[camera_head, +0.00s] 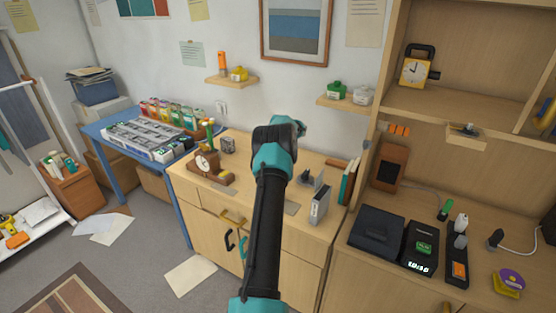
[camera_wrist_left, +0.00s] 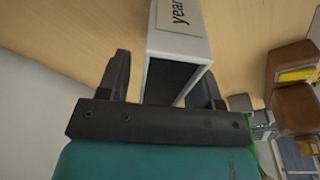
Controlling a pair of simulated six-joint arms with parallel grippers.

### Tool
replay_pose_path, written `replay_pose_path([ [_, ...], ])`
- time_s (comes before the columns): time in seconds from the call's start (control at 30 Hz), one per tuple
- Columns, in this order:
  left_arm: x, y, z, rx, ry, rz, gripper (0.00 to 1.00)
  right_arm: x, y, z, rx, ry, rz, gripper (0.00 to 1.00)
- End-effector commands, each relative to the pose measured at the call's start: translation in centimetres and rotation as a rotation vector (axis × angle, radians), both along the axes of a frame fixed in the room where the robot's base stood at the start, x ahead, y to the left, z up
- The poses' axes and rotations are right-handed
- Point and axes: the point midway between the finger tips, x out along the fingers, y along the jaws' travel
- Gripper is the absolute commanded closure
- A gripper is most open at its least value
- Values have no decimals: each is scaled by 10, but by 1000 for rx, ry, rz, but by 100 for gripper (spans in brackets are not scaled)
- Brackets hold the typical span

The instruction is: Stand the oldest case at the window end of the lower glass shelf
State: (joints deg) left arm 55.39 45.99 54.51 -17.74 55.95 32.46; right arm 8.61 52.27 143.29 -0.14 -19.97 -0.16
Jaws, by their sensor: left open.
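In the left wrist view a white case (camera_wrist_left: 180,48) with a dark inner face and a label reading "year" rests against a pale wood surface. My left gripper (camera_wrist_left: 165,66) is open. Its two dark fingers lie on either side of the near end of this case; whether they touch it I cannot tell. In the head view my teal and black arm (camera_head: 268,220) reaches over the wooden cabinet, and its fingertips are hidden. A grey-white case (camera_head: 320,207) stands upright on the cabinet top, right of the arm. No glass shelf is clearly visible. My right gripper is not in view.
The cabinet top (camera_head: 250,180) holds a small clock (camera_head: 205,163) at left and upright books (camera_head: 347,184) at right. A blue table (camera_head: 97,129) with trays stands farther left. A black device (camera_head: 375,233) sits on the right counter. Papers lie on the floor.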

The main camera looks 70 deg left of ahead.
Motion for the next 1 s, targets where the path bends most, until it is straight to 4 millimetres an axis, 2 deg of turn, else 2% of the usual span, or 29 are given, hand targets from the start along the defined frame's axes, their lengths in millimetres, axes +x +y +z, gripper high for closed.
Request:
replay_pose_path([
  [0.17,0,-3,24,2,-1,0,41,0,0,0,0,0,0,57],
  [0.6,-2,-15,101,2,-2,0,41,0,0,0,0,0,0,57],
  [0.8,-3,-17,114,0,0,0,41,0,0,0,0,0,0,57],
  [1.0,-3,-17,115,0,0,0,41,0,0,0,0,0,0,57],
])
